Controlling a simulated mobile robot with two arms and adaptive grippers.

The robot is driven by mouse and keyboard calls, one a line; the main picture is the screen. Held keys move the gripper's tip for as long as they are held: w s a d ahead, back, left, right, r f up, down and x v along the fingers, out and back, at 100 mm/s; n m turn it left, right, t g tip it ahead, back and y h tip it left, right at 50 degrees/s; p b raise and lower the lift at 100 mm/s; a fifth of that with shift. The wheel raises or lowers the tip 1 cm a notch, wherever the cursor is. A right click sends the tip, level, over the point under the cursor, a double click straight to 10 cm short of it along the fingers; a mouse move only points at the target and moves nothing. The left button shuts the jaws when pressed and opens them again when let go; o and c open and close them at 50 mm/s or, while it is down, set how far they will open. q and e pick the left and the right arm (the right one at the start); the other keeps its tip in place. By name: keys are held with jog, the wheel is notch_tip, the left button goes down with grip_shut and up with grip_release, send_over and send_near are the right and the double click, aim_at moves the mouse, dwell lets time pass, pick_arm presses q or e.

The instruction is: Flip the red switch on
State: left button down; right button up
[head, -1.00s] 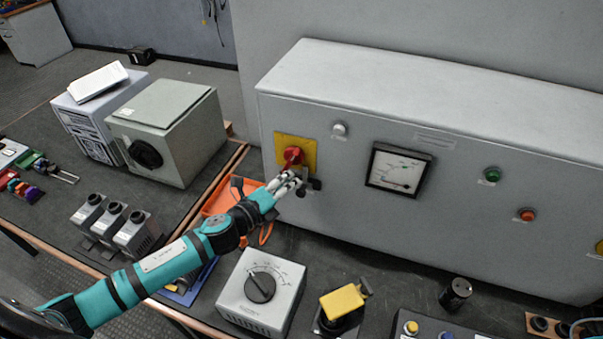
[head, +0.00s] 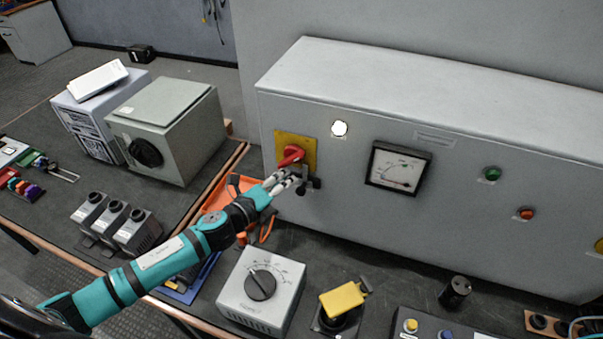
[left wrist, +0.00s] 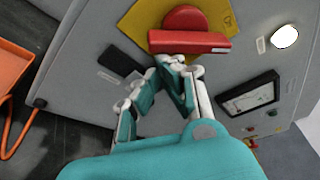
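The red switch (head: 291,155) is a rotary handle on a yellow plate (head: 309,146) at the left of the grey cabinet's front. In the left wrist view the red handle (left wrist: 189,42) lies as a bar across the yellow plate (left wrist: 140,22). My left gripper (head: 291,177) is just below the handle; its fingers (left wrist: 182,66) look shut, with tips close together at the bar's lower edge. Nothing shows between them, and I cannot tell whether they touch the handle. A round lamp (head: 339,128) right of the switch glows white. My right gripper is not in view.
The grey cabinet (head: 450,190) also carries a meter (head: 398,168), a green button (head: 492,173) and a red one (head: 525,213). Below my arm are an orange tray (head: 216,198) and a grey dial box (head: 262,290). A grey switch box (head: 170,130) stands left.

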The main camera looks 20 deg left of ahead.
pick_arm(q)
jog(key=v, duration=1.2)
dwell(0.6)
